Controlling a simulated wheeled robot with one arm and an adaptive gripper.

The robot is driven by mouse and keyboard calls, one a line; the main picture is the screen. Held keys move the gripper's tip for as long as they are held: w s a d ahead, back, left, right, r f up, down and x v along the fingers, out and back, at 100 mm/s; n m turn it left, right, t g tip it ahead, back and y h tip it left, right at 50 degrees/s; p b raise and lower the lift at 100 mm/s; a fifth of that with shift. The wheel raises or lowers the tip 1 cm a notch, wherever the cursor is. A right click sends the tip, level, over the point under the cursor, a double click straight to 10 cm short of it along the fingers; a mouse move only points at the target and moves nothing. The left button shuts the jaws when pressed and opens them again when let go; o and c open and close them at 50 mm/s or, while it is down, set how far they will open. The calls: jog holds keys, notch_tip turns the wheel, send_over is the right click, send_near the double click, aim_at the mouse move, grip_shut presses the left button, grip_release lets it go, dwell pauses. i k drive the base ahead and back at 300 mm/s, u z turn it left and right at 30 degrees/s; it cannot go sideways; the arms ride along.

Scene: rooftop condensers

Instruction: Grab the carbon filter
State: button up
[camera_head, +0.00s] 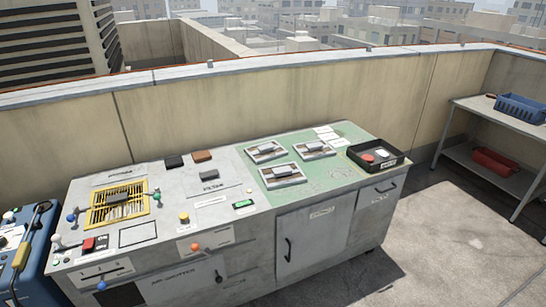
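A grey metal workbench (262,214) stands against the parapet. No item is clearly readable as the carbon filter. Candidates are a black block (174,161) and a brown block (202,156) side by side at the back, and a dark grey block (209,175) just in front of them, above a small label that is hard to read. Another dark block (118,197) sits on a yellow-framed grille (104,214) at the left. My gripper is not in view.
Three white cards with grey parts, one a card (283,180), lie on the green mat (318,184). A black tray (395,160) holds red and white round items. Knobs and a red switch (90,244) crowd the left front. A shelf (481,151) with bins stands right; floor between is clear.

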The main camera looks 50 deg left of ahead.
aim_at(275, 176)
jog(key=u, duration=0.9)
jog(key=i, duration=1)
jog(key=u, duration=0.95)
